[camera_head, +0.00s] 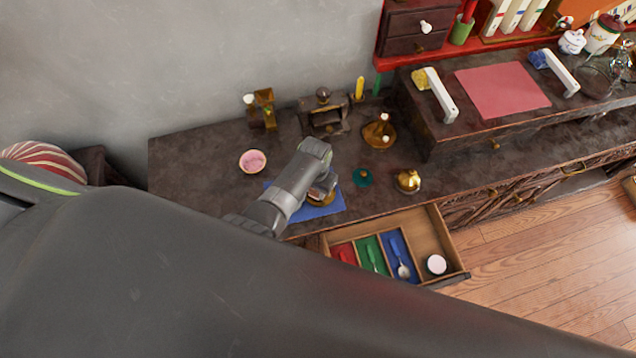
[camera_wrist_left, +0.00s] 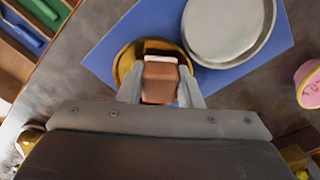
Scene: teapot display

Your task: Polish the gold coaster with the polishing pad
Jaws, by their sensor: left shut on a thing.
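The gold coaster (camera_wrist_left: 124,58) is a round golden disc lying on a blue mat (camera_wrist_left: 110,45), partly hidden under what I hold. My left gripper (camera_wrist_left: 160,88) is shut on the polishing pad (camera_wrist_left: 160,80), a small brown block with a pale edge. The pad is over the coaster; I cannot tell whether they touch. In the head view my left gripper (camera_head: 324,186) reaches down to the blue mat (camera_head: 325,210), with a sliver of the gold coaster (camera_head: 318,201) showing. My right gripper is not in view.
A silvery round dish (camera_wrist_left: 225,28) lies beside the coaster on the mat. A pink bowl (camera_head: 252,161), a teal disc (camera_head: 362,177) and a gold pot (camera_head: 407,181) stand nearby. An open drawer (camera_head: 450,250) with coloured compartments juts out in front.

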